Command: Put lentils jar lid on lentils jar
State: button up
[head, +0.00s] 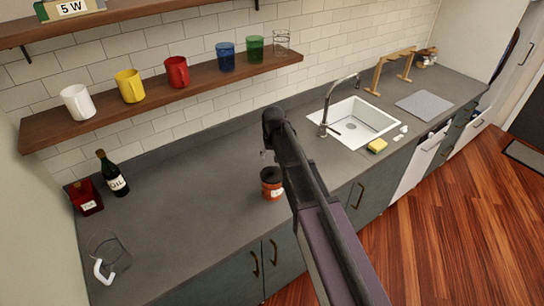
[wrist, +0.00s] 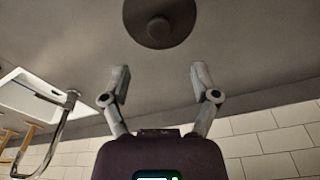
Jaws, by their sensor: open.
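The jar (head: 271,190), orange-red with a pale label and a dark top, stands upright on the counter near its front edge; I cannot read the label or tell what its dark top is. A dark round lid with a central knob (wrist: 158,28) shows at the top of the wrist view, lying on the counter and cut off by the frame edge. I cannot make out this lid in the head view. My gripper (wrist: 160,72) is open and empty, its fingers apart and short of the lid. In the head view, only a bit of my gripper (head: 263,154) shows beside my arm, behind the jar.
The sink (head: 375,118) and its tall faucet (head: 328,107) are right of my arm, with a yellow sponge (head: 377,146) nearby. An oil bottle (head: 112,175), a red bottle (head: 86,197) and a glass (head: 108,250) stand at left. A mug shelf (head: 150,108) overhangs the back.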

jog(key=shift+r, duration=0.4)
jog(key=s+d+f+b, duration=0.4)
jog(key=d+f+b, duration=0.2)
jog(key=d, duration=0.3)
jog(key=s+d+f+b, duration=0.4)
jog(key=d+f+b, duration=0.3)
jog(key=d, duration=0.2)
jog(key=shift+s+d+f, duration=0.3)
jog(key=shift+s+f, duration=0.05)
jog(key=shift+s, duration=0.05)
dwell(0.5)
jog(key=s+m+g, duration=0.1)
jog(key=s+m, duration=0.2)
jog(key=s, duration=1)
jog(key=shift+s+a, duration=0.2)
jog(key=shift+a, duration=0.1)
dwell(1.2)
